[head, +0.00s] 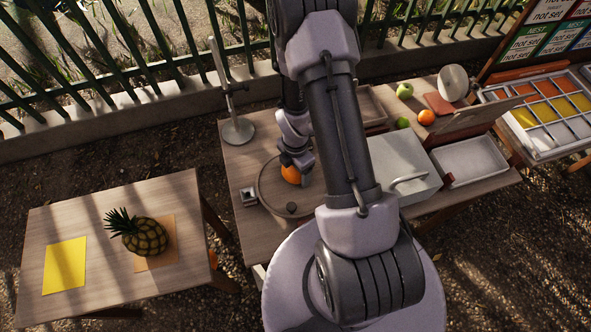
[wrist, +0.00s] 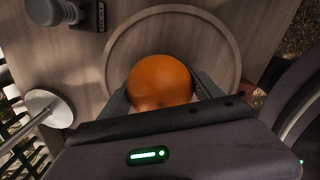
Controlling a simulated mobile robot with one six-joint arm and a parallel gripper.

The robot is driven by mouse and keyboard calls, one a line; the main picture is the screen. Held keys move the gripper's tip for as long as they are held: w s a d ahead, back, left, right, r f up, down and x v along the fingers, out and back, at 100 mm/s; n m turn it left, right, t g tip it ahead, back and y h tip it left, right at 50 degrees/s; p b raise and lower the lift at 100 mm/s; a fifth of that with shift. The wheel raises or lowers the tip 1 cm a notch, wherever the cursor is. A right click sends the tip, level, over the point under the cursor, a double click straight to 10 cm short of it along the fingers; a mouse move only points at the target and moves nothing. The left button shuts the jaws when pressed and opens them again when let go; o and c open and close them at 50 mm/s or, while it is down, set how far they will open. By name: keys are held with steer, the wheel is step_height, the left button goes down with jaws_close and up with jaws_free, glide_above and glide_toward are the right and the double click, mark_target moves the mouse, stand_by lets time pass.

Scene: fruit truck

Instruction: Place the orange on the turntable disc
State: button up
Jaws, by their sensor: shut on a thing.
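The orange (wrist: 160,80) is held between the two fingers of my gripper (wrist: 165,98) in the wrist view. In the head view the orange (head: 290,175) shows just below my gripper (head: 296,160), partly hidden by it. The turntable disc (head: 268,187) is a round wooden plate on the table, and my gripper is over it. In the wrist view the disc's rim (wrist: 112,50) curves around the orange. I cannot tell whether the orange touches the disc. My arm hides the disc's right part in the head view.
A metal stand (head: 238,130) is behind the disc, and a small dark-topped block (head: 249,196) is at its left. A grey-white box (head: 403,165) stands to the right. Another orange fruit (head: 426,117) and green apples (head: 404,91) lie farther back. A pineapple (head: 146,237) lies on a separate left table.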

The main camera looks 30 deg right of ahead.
steer(key=o, duration=1.7)
step_height(320, 180, up, 12)
steer(key=p, duration=0.2)
steer(key=shift+f+p, duration=0.1)
steer(key=shift+p, duration=0.3)
step_height(320, 180, up, 11)
steer(key=w+a+m+t, duration=0.1)
steer(key=a+m+t, duration=0.15)
steer(key=m, duration=0.35)
steer(key=s+a+r+m+t+y, duration=0.1)
steer(key=s+a+r+m, duration=0.5)
steer(key=r+m, duration=0.2)
steer(key=s+a+r+m+t+y, duration=0.1)
steer(key=s+a+r+m+t, duration=0.1)
steer(key=s+a+r+m, duration=0.4)
step_height(320, 180, up, 6)
steer(key=m, duration=0.3)
steer(key=shift+s+m, duration=0.3)
steer(key=shift+s, duration=0.05)
